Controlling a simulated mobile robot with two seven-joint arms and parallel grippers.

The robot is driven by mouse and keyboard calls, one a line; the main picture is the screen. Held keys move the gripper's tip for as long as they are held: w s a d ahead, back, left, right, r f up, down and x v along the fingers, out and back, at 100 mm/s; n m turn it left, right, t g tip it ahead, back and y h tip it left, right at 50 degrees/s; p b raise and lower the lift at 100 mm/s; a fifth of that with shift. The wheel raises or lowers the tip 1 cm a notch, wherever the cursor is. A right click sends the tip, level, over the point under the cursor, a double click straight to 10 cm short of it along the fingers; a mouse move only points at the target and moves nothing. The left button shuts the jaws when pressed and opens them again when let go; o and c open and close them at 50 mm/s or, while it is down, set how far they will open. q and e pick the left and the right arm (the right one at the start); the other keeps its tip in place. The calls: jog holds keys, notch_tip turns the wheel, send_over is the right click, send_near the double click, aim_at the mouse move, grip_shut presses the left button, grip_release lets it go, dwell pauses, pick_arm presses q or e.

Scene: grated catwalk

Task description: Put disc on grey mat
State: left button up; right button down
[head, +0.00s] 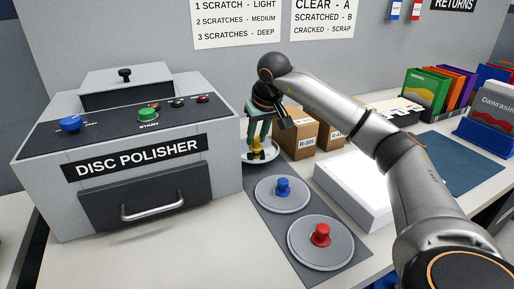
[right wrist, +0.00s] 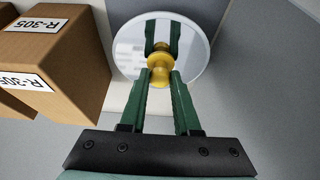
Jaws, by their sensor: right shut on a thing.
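My right gripper (head: 258,140) points down at the far end of the grey mat (head: 274,224). It is shut on the yellow knob (right wrist: 158,70) of a pale, shiny disc (right wrist: 137,62). The disc also shows in the head view (head: 272,156), beside the polisher's right side. I cannot tell whether it touches the mat. A grey disc with a blue knob (head: 283,187) lies on the middle of the mat. Another with a red knob (head: 320,235) lies at its near end. My left gripper is not in view.
The disc polisher (head: 140,160) stands close on the left, drawer shut. Cardboard boxes (head: 299,135) stand just right of the held disc, and a white box (head: 350,190) lies right of the mat. Colored folders (head: 428,90) stand farther right. The counter before the polisher is clear.

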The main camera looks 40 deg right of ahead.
aim_at(258, 143)
notch_tip(258, 143, down, 3)
jog(key=shift+f, duration=0.1)
jog(key=c, duration=0.6)
grip_release()
jog(key=shift+c, duration=0.2)
jog(key=shift+r, duration=0.2)
jog(key=p+v, duration=0.2)
jog(key=v, duration=0.9)
jog(key=shift+r, duration=0.4)
jog(key=shift+s, duration=0.15)
